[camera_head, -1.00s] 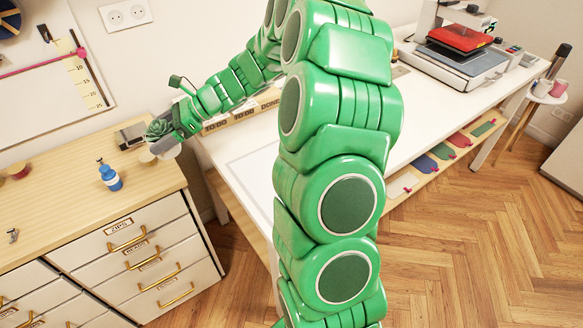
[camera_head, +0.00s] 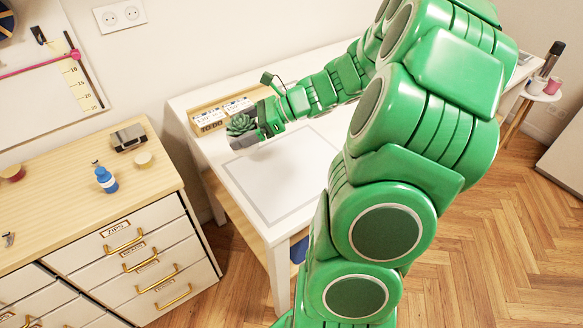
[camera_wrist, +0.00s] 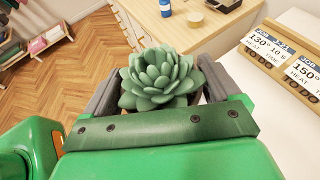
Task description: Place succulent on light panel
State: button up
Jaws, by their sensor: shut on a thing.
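The succulent (camera_head: 240,124) is a grey-green rosette, held in my gripper (camera_head: 256,137) above the left part of the white table. In the wrist view the succulent (camera_wrist: 160,78) sits between the two grey fingers of my gripper (camera_wrist: 158,88), which are shut on it. Its lower part is mostly hidden by my gripper. The light panel (camera_head: 275,178) is a pale flat rectangle with a grey border on the white table, below and to the right of the succulent. My arm covers part of the table to its right.
A wooden holder with job cards (camera_head: 208,121) stands at the table's back left, close to my gripper. The wooden drawer cabinet (camera_head: 60,165) at left bears a blue bottle (camera_head: 106,179), a dark metal box (camera_head: 128,138) and a round yellowish item (camera_head: 144,159). A gap separates cabinet and table.

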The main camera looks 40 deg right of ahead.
jog(key=s+d+r+m+t+h, duration=0.1)
jog(key=s+d+m+t, duration=0.1)
jog(key=s+d, duration=0.5)
jog(key=s+d+m+t+h, duration=0.1)
jog(key=s+d, duration=0.1)
jog(key=s, duration=0.9)
jog(key=shift+w+d+f, duration=1.2)
jog(key=shift+w+f, duration=0.45)
jog(key=shift+w, duration=0.4)
jog(key=shift+w+d+f, duration=1.2)
jog(key=shift+w+f, duration=0.45)
jog(key=shift+w, duration=0.4)
jog(key=shift+w+d+f, duration=1.2)
jog(key=shift+w+f, duration=0.45)
jog(key=shift+w, duration=0.4)
jog(key=shift+f, duration=1.5)
jog(key=shift+f, duration=0.1)
jog(key=o, duration=1)
